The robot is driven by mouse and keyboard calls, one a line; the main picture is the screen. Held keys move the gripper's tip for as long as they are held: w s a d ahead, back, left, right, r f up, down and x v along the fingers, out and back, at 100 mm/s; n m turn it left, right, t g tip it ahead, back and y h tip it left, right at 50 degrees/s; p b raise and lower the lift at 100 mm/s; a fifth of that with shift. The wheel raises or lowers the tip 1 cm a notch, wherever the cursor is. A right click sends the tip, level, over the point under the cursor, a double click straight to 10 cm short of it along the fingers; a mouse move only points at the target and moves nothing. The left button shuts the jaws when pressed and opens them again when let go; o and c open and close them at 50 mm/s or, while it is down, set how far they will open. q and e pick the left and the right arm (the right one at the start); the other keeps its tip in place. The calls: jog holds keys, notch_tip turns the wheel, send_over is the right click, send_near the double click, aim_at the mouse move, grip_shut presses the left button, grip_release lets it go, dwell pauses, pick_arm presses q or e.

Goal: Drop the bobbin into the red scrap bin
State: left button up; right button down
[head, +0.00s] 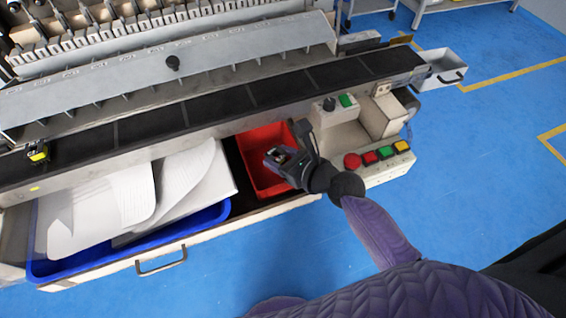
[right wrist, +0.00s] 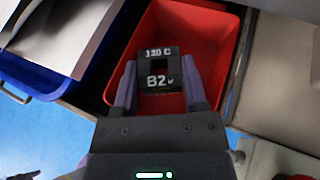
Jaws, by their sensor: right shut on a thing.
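The red scrap bin (head: 253,180) sits in the open drawer at the machine's front, right of the blue tray. It also fills the middle of the right wrist view (right wrist: 202,32). My right gripper (head: 279,156) is over the bin, with its arm coming in from the right. In the right wrist view my right gripper (right wrist: 159,90) is shut on the bobbin (right wrist: 160,70), a small black block with white lettering "B2" and a dark square opening. The bobbin appears over the bin, with red bin floor showing around it. My left gripper is not in view.
A blue tray (head: 215,212) with white sheets (head: 100,205) stands left of the bin. A control panel with coloured buttons (head: 378,155) is close to the right. The dark rail (head: 205,110) runs behind. A yellow-black piece (head: 38,153) is at far left.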

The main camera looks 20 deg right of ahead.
jog(key=shift+w, duration=0.1)
jog(key=shift+c, duration=0.3)
grip_release()
jog(key=shift+s+d+r, duration=0.1)
jog(key=shift+s+d, duration=0.05)
jog(key=shift+s, duration=0.15)
jog(key=p+v, duration=0.2)
jog(key=v, duration=0.7)
jog(key=shift+p, duration=0.35)
jog(key=shift+s, duration=0.1)
